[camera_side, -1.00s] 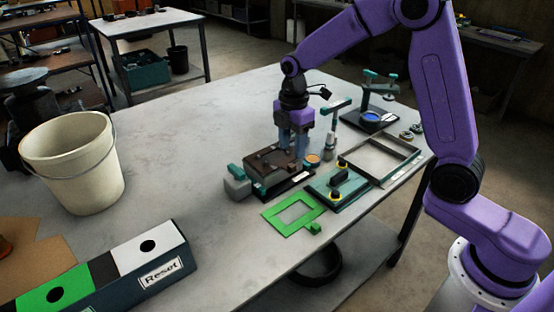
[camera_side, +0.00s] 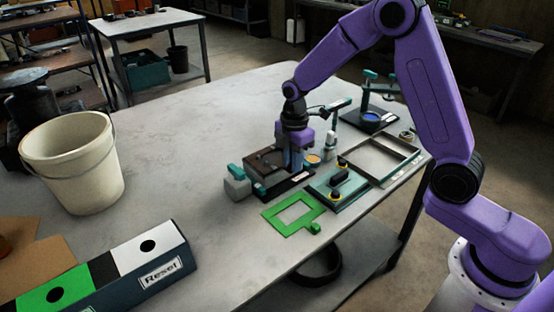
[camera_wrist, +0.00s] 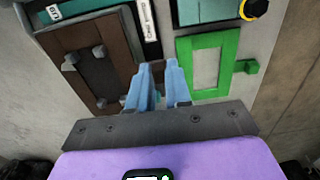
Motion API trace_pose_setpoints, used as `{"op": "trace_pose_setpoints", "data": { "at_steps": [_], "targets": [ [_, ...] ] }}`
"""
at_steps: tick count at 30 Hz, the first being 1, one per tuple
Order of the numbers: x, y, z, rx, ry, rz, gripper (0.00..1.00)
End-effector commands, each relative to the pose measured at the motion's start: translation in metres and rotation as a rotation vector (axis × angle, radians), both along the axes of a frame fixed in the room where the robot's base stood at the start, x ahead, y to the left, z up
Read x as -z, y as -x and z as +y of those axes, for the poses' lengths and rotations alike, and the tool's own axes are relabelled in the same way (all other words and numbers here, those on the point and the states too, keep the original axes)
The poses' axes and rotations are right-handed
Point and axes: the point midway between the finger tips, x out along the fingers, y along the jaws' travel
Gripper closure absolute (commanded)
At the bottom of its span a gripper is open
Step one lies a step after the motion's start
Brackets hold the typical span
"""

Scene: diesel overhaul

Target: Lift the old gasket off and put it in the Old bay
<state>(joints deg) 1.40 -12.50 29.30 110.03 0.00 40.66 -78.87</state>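A dark brown rectangular frame, apparently the old gasket (camera_side: 262,160), lies flat on a grey block with small studs. In the wrist view this brown frame (camera_wrist: 124,50) surrounds a darker middle and lies left of my fingers. My gripper (camera_side: 296,168) points down at the block's right end. In the wrist view my gripper (camera_wrist: 159,66) shows two blue fingers with a narrow gap and nothing seen between them. The fingertips are beside the brown frame; contact cannot be told. I cannot make out which place is the Old bay.
A green frame with a tab (camera_side: 293,215) lies in front of the block. A teal plate with a black handle and yellow knobs (camera_side: 338,190) and an empty grey tray (camera_side: 412,155) lie to the right. A bucket (camera_side: 72,165) and a Reset box (camera_side: 150,262) stand left.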

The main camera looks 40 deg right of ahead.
Motion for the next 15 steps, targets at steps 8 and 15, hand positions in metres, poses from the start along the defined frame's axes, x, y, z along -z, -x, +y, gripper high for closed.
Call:
{"op": "trace_pose_setpoints", "data": {
  "at_steps": [8, 15],
  "targets": [
    [-0.001, 0.000, 0.000, 0.000, 0.000, -0.001, 1.00],
    [-0.012, -0.001, 0.000, 0.000, -0.001, -0.003, 1.00]
  ]
}}
